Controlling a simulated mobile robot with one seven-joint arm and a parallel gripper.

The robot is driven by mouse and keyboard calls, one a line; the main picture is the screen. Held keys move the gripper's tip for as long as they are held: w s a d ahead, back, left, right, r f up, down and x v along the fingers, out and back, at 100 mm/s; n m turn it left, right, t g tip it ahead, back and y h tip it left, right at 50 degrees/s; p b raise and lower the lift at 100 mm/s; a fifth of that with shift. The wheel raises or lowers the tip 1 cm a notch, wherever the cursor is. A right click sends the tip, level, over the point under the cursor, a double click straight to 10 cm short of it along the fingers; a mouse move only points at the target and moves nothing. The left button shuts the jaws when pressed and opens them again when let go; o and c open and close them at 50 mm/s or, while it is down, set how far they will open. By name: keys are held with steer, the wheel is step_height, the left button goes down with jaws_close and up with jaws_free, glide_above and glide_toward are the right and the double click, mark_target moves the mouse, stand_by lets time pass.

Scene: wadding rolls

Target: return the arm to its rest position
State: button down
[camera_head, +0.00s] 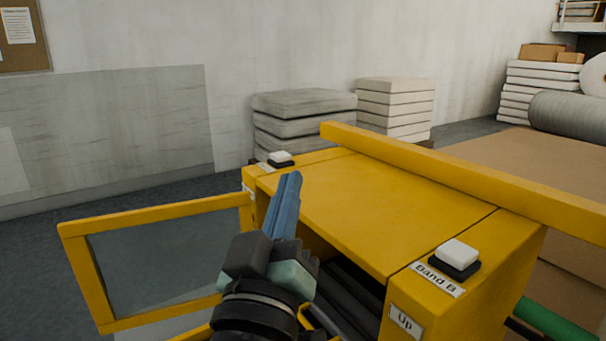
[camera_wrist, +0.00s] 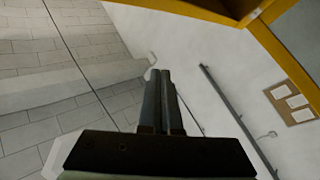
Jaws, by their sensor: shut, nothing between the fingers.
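My gripper (camera_head: 285,205) is in the middle of the head view, in front of a yellow machine (camera_head: 385,205). Its blue-grey fingers point up and are closed together with nothing between them. My wrist hides part of the machine's dark opening (camera_head: 350,295). I cannot tell from the head view how far the fingers are from the machine's front edge.
A yellow-framed clear door (camera_head: 155,265) stands open to the left of my gripper. White buttons (camera_head: 458,252) sit on the machine's top, one by a "Band B" label. A yellow bar (camera_head: 450,180) crosses the top. Grey (camera_head: 305,118) and white (camera_head: 395,105) stacks stand behind.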

steer(key=s+d+r+m+t+y, duration=0.1)
steer(key=s+r+m+t, duration=0.15)
steer(key=s+r, duration=0.5)
steer(key=s+d+r+m+t+y, duration=0.1)
steer(key=s+r+t, duration=0.25)
steer(key=r, duration=0.65)
step_height(320, 180, up, 15)
steer(key=s+y+p, duration=0.1)
steer(key=p, duration=1.4)
steer(key=shift+s+a+g, duration=0.15)
steer(key=shift+g, duration=0.15)
steer(key=shift+r, duration=0.1)
